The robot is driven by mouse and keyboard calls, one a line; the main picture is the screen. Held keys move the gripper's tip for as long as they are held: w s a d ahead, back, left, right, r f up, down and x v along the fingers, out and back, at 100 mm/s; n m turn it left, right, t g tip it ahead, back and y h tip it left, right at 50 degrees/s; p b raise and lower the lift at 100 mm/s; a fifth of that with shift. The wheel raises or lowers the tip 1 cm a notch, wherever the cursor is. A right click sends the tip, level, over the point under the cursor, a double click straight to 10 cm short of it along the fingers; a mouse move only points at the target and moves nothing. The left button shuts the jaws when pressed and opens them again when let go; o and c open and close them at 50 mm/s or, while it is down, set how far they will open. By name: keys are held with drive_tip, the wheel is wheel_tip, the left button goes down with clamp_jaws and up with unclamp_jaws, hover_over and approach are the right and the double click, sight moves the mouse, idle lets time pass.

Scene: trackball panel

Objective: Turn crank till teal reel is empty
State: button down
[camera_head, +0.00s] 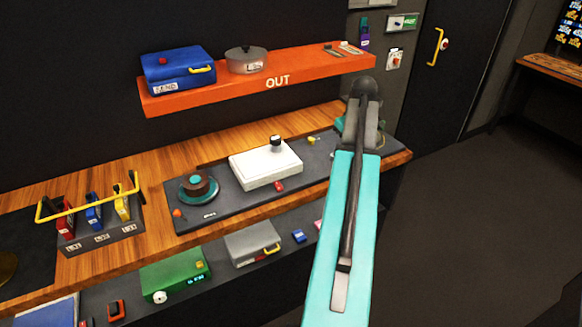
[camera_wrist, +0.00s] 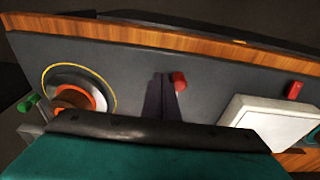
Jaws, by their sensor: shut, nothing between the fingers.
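A reel with a teal flange and brown winding (camera_head: 198,188) sits at the left of the dark panel (camera_head: 225,205). A white box with a dark knob (camera_head: 265,166) stands mid-panel. In the wrist view, a second reel (camera_wrist: 77,97) with a pale flange and orange-brown core is at left, and the white box (camera_wrist: 268,122) at right. A small green piece (camera_wrist: 28,102) lies beside that reel; I cannot tell if it is the crank's handle. My gripper (camera_wrist: 163,78) is shut and empty, between reel and box, near a red knob (camera_wrist: 180,81). My arm hides the panel's right end in the head view.
An orange OUT shelf (camera_head: 277,83) above holds a blue case (camera_head: 178,71) and a pot (camera_head: 246,60). A yellow bar (camera_head: 88,204) and coloured switches are at left. A lower shelf carries a green box (camera_head: 175,274) and a grey case (camera_head: 253,242). Floor at right is clear.

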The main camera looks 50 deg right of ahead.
drive_tip(key=shift+s+a+p, duration=0.1)
drive_tip(key=shift+a+p, duration=0.4)
drive_tip(key=shift+a, duration=0.3)
idle(0.7)
drive_tip(key=shift+w+a+p, duration=0.2)
drive_tip(key=shift+a+p, duration=0.15)
drive_tip(key=shift+a, duration=0.2)
drive_tip(key=shift+w+a+p, duration=0.15)
drive_tip(key=shift+a+p, duration=0.15)
drive_tip(key=shift+a, duration=0.25)
idle(1.1)
drive_tip(key=shift+w+a+p, duration=0.55)
drive_tip(key=shift+w+a, duration=0.25)
drive_tip(key=shift+w, duration=0.05)
idle(1.4)
drive_tip(key=shift+w, duration=0.15)
idle(0.3)
drive_tip(key=shift+w+a, duration=0.15)
drive_tip(key=shift+w, duration=0.1)
drive_tip(key=shift+w+p, duration=0.4)
drive_tip(key=shift+w, duration=0.25)
idle(0.7)
